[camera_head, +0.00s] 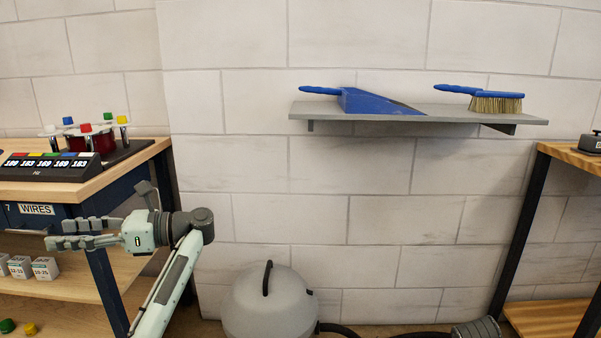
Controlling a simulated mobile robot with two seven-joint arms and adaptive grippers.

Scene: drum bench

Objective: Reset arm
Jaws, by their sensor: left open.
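The yellow jig knob (121,120) is a small yellow cap on a silver post at the right of the red drum (75,140) on the left bench. Red, blue and green knobs stand around the same drum. The number, if any, that the yellow knob points to is too small to read. My left gripper (58,234) is open and empty, pointing left in front of the bench. It is below the bench top and well apart from the knob. My right gripper is not in view.
A dark display box (45,166) with several numbers and coloured buttons sits at the front of the wooden bench top (120,163). A grey vacuum (270,305) stands on the floor. A wall shelf (410,118) holds a blue dustpan and brush. Another bench (570,155) is at right.

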